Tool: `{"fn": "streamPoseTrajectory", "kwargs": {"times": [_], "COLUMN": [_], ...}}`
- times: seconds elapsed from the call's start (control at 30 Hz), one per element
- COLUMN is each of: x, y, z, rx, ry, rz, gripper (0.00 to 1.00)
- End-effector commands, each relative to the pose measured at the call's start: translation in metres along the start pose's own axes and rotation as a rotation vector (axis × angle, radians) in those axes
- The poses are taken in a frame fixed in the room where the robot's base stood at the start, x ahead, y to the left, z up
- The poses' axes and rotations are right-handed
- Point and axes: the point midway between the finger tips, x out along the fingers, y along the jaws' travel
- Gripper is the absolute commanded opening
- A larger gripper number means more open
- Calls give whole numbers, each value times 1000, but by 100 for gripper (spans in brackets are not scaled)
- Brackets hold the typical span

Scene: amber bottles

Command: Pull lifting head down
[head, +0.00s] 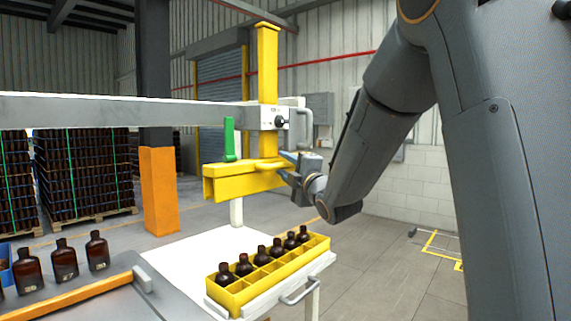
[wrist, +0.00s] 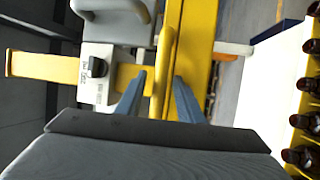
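The lifting head (head: 238,185) is a yellow channel-shaped beam on a yellow upright post (head: 267,65), raised above the white table; it also shows in the wrist view (wrist: 200,35). A yellow bar handle (wrist: 166,55) runs along it. My gripper (head: 284,163) is at the right end of the head. In the wrist view, the two blue fingers of my gripper (wrist: 159,80) are apart, one on each side of the handle, with gaps visible beside it. Whether either finger touches the handle cannot be told.
A yellow crate (head: 290,267) with several amber bottles stands on the white table (head: 190,255), below and right of the head. A white box with a black knob (head: 273,118) and a green lever (head: 229,138) are close above the head. More bottles (head: 64,260) stand at left.

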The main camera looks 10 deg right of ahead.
Motion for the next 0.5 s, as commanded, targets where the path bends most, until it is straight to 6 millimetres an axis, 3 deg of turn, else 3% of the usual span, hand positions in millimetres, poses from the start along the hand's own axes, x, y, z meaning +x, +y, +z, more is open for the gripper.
{"fn": "streamPoseTrajectory", "kwargs": {"times": [0.2,0.4,0.5], "x": [0,0,0], "y": [0,0,0], "z": [0,0,0], "rx": [0,0,1], "ry": [0,-1,-1], "rz": [0,0,0], "gripper": [34,2,0]}}
